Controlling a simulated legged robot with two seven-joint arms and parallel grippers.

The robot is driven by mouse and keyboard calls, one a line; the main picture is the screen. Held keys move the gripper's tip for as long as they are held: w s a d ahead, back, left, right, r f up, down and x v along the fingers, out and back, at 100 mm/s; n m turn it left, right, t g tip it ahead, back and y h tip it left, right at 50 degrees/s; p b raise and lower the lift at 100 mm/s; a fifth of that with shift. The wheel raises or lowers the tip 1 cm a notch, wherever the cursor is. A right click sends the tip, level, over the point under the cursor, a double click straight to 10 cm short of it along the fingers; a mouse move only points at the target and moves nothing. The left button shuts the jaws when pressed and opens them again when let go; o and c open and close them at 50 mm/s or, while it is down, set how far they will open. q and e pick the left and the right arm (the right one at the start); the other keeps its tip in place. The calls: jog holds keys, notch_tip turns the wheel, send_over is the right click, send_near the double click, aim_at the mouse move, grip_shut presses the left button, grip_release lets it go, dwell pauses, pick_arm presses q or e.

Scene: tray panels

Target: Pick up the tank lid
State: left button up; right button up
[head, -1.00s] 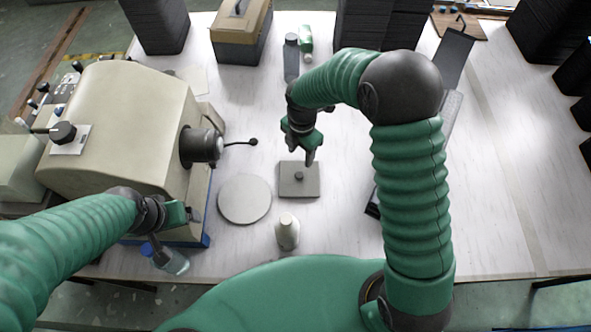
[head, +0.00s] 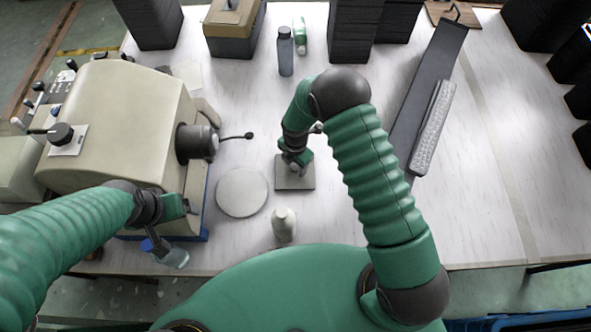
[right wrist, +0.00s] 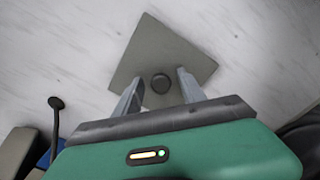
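The tank lid is a flat grey square plate with a small dark round knob in its middle, lying on the white table. In the head view the lid (head: 295,183) is partly covered by my right gripper (head: 294,167), which is right above it. In the right wrist view the lid (right wrist: 168,52) lies ahead of my right gripper (right wrist: 158,86). Its two fingers are spread, one on each side of the knob (right wrist: 160,83), with gaps to it. My left gripper (head: 176,213) is at the lower left near a clear bottle with a blue cap (head: 172,254); its fingers are unclear.
A round grey disc (head: 242,192) lies left of the lid. A white bottle (head: 284,225) stands in front. A large beige machine (head: 115,120) fills the left. A long dark tray (head: 428,90) lies right. Black stacks (head: 349,38) stand at the back.

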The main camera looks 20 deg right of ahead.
jog(key=shift+a+r, duration=0.1)
jog(key=shift+a, duration=0.15)
grip_shut()
jog(key=shift+d, duration=0.1)
